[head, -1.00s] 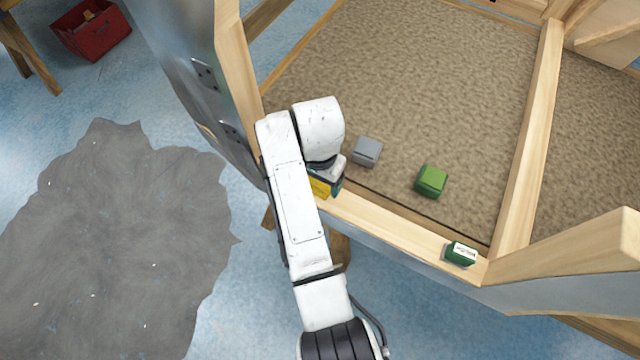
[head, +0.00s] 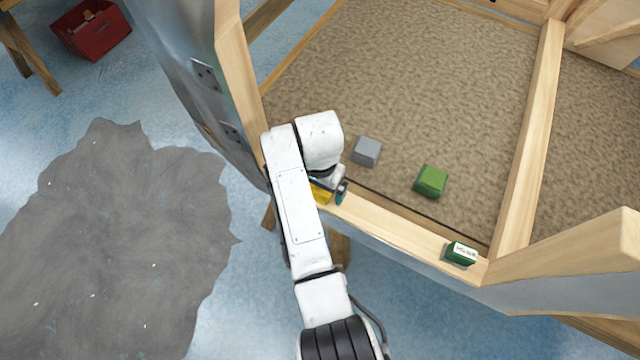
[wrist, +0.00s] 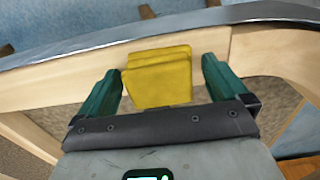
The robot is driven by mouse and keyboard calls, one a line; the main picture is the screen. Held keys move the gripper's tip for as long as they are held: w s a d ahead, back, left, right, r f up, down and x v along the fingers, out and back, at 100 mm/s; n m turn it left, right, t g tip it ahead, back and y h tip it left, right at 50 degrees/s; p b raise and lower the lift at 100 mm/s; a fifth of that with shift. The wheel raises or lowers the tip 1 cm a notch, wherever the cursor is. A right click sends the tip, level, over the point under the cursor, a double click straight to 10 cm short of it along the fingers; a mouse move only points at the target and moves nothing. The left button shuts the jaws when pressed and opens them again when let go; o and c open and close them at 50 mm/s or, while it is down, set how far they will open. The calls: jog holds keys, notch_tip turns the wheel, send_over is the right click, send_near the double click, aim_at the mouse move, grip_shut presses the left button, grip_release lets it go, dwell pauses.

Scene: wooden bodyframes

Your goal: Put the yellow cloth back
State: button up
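The yellow cloth (wrist: 158,78) is a small folded block on the wooden rim, near the rim's outer metal edge in the wrist view. In the head view a bit of the yellow cloth (head: 320,192) shows beside my wrist; the rest is hidden by my arm. My gripper (wrist: 160,80) is open, with its green fingers on either side of the cloth. A gap shows between the cloth and the right finger; the left finger is close to the cloth. My gripper (head: 331,190) is over the rim in the head view.
A grey block (head: 367,151) and a green block (head: 431,181) lie on the brown carpeted panel (head: 420,80). A dark green, white-topped block (head: 461,253) sits on the wooden rim (head: 400,232) to the right. A red crate (head: 92,30) stands far left.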

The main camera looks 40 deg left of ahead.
notch_tip(320, 180, up, 12)
jog(key=shift+r, duration=0.15)
dwell(0.6)
jog(key=shift+m, duration=0.5)
jog(key=w+d+f, duration=0.1)
jog(key=d+f, duration=0.1)
jog(key=d, duration=0.3)
jog(key=w+d+f, duration=0.1)
jog(key=d+f, duration=0.1)
jog(key=d, duration=0.3)
jog(key=w+d+f, duration=0.1)
jog(key=d+f, duration=0.1)
jog(key=d, duration=0.3)
jog(key=shift+f, duration=0.3)
jog(key=shift+m, duration=0.3)
jog(key=d+f, duration=0.1)
jog(key=d, duration=0.3)
jog(key=s+d+f, duration=0.1)
jog(key=d, duration=0.3)
jog(key=d+f, duration=0.1)
jog(key=d, duration=0.3)
jog(key=shift+s+f, duration=0.15)
jog(key=shift+s, duration=0.15)
jog(key=s+d, duration=0.9)
jog(key=d, duration=0.3)
jog(key=s+d+m+t, duration=0.1)
jog(key=s+d, duration=0.8)
jog(key=d, duration=0.3)
jog(key=shift+s+r+m, duration=0.3)
jog(key=shift+s, duration=0.1)
